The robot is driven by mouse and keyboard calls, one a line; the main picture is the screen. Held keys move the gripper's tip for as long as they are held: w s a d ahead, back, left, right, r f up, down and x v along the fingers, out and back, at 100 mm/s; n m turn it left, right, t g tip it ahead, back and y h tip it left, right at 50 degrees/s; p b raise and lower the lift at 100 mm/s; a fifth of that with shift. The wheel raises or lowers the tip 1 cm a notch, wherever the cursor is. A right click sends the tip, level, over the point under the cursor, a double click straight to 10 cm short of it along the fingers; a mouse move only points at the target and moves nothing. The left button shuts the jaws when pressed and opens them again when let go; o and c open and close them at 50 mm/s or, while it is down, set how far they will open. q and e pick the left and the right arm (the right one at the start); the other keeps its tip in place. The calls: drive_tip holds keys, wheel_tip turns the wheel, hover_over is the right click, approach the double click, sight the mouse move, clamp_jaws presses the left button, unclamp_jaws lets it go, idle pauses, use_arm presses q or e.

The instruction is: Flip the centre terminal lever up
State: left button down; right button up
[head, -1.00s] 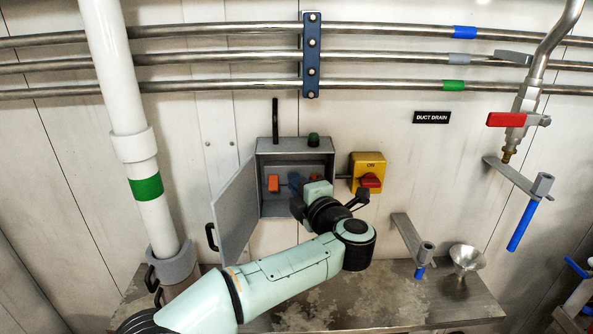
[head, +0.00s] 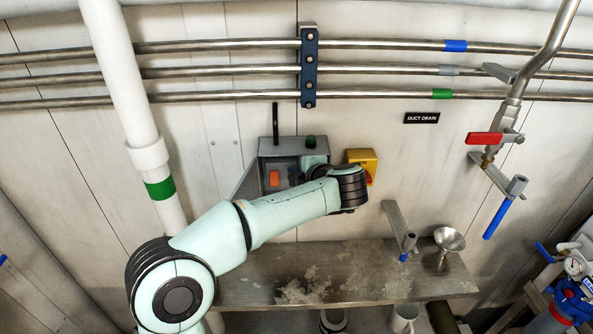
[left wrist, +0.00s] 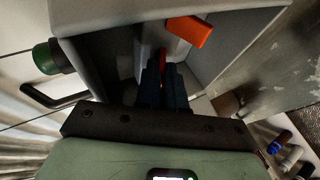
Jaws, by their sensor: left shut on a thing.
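The grey terminal box (head: 279,147) is on the wall with its door open to the left. An orange lever (head: 274,178) shows at its left inside, upright in the head view; it also shows in the left wrist view (left wrist: 188,31). My left gripper (left wrist: 163,68) reaches into the box, its dark fingers close together. A sliver of red (left wrist: 163,54) shows at the fingertips, apparently the centre lever; most of it is hidden. In the head view my arm hides the gripper and the box's right part. My right gripper is in neither view.
A green button (head: 311,141) tops the box; a yellow switch box (head: 361,156) is just right, partly behind my arm. Below are a metal bench (head: 370,285) and funnel (head: 449,240). A red-handled valve (head: 484,138) hangs at right.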

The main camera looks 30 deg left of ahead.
use_arm(q)
drive_tip(key=c, duration=1.5)
unclamp_jaws()
drive_tip(key=v, duration=1.3)
drive_tip(key=shift+d+r, duration=0.15)
